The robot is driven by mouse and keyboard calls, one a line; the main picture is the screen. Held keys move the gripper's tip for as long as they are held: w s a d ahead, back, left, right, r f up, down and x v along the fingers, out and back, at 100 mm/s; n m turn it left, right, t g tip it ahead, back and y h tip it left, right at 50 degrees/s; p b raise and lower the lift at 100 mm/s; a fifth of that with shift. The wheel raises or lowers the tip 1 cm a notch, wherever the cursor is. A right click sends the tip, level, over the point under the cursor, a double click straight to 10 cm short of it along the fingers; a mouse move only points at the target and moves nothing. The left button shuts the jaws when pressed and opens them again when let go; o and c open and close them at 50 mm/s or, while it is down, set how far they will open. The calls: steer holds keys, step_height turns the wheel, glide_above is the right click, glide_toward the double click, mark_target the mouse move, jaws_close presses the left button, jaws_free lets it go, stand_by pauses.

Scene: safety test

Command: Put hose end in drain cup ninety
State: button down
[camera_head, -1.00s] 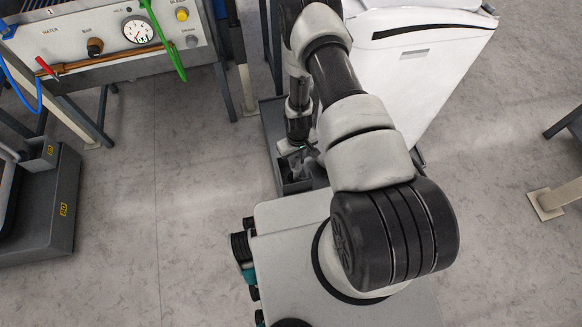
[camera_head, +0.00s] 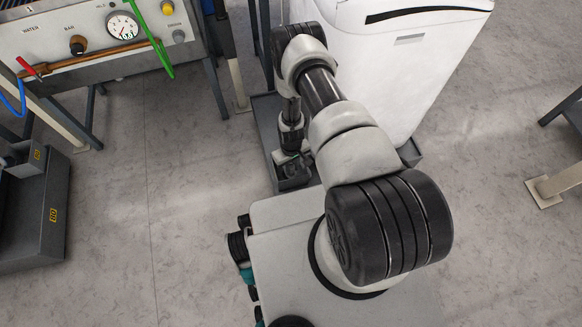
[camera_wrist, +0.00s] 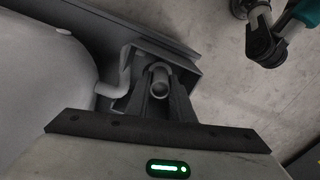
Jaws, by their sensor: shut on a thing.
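My gripper (camera_wrist: 158,80) is shut on a pale grey hose end (camera_wrist: 160,86), whose round tip shows between the fingers in the wrist view. A pale bent hose length shows just left of the fingers, beside the white appliance. A grey open box-like cup (camera_wrist: 188,66) lies behind and around the fingertips; whether the hose end is inside it is unclear. In the head view my gripper (camera_head: 292,168) is low at the grey tray (camera_head: 264,125) under the appliance (camera_head: 400,80); the hose end is hidden there.
A bench panel (camera_head: 100,50) with a gauge, a copper pipe and coloured hoses is at the upper left. The floor (camera_head: 180,200) between is clear.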

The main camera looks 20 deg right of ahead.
steer(key=shift+f, duration=0.2)
steer(key=c, duration=1.5)
jaws_free()
steer(key=shift+r, duration=0.1)
steer(key=shift+c, duration=0.2)
step_height(320, 180, up, 12)
steer(key=p, duration=0.3)
steer(key=shift+r, duration=0.15)
